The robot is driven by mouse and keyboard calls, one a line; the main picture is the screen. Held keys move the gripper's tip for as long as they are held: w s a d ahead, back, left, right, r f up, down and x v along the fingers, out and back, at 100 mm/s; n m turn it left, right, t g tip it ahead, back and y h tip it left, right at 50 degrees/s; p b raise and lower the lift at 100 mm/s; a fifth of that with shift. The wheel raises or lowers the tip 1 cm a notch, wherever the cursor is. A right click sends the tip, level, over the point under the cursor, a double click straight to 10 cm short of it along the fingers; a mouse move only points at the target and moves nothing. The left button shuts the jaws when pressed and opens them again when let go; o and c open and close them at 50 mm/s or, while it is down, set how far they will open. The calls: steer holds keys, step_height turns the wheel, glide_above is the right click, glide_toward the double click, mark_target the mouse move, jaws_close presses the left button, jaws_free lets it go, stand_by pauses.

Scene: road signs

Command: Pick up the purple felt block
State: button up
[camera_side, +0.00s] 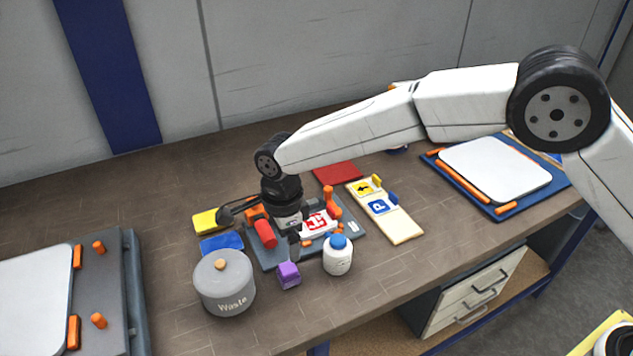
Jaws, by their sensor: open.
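The purple felt block (289,275) sits on the brown worktop near its front, between the grey Waste pot and a white bottle. My gripper (294,254) points down just above and behind the block. One grey finger shows, with its tip close to the block's top edge; I cannot tell whether it touches. The jaws are open, and the block rests on the table. The other finger is not clearly visible.
The grey Waste pot (224,283) stands left of the block, and the white bottle with blue cap (338,255) stands right. Behind is a grey fixture (351,228) with orange clamps and a red cylinder (265,233). A cream sign board (404,228) lies further right.

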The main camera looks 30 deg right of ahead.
mark_target(288, 267)
steer(key=shift+f, duration=1.35)
steer(key=shift+s+a+f, duration=0.1)
steer(key=shift+a+f, duration=0.05)
steer(key=shift+f, duration=2.45)
jaws_close()
steer(key=shift+r, duration=0.15)
